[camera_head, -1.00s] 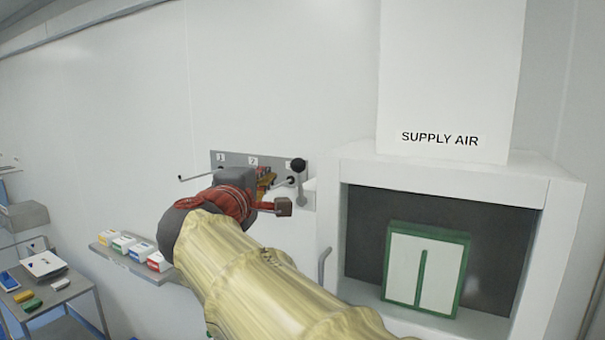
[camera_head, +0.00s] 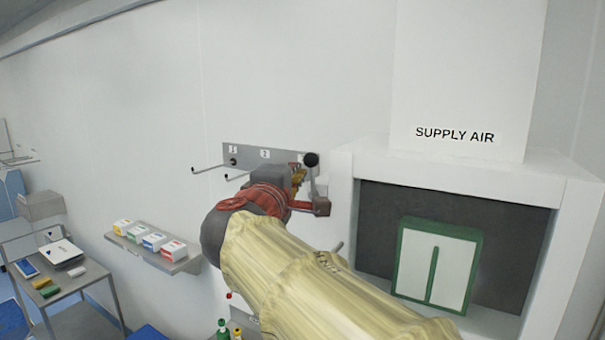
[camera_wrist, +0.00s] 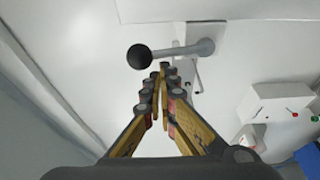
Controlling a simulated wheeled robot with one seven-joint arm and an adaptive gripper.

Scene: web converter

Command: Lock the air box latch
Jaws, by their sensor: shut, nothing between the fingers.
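A lever with a black ball knob (camera_head: 311,160) stands at the left side of the white air box (camera_head: 343,190), which is under the SUPPLY AIR duct. The knob points up in the head view. In the wrist view the knob (camera_wrist: 139,57) is at the left end of a grey lever arm (camera_wrist: 185,51). My gripper (camera_wrist: 163,75) is shut and empty, with its tips just below the lever arm and right of the knob. I cannot tell whether they touch it. In the head view my gripper (camera_head: 298,170) is just left of the knob, partly hidden by my wrist.
A green-framed white panel (camera_head: 412,260) stands inside the box opening. A numbered wall plate with rods (camera_head: 240,150) is behind my gripper. A shelf of small cartons (camera_head: 187,262) and a cart (camera_head: 85,278) are at the left.

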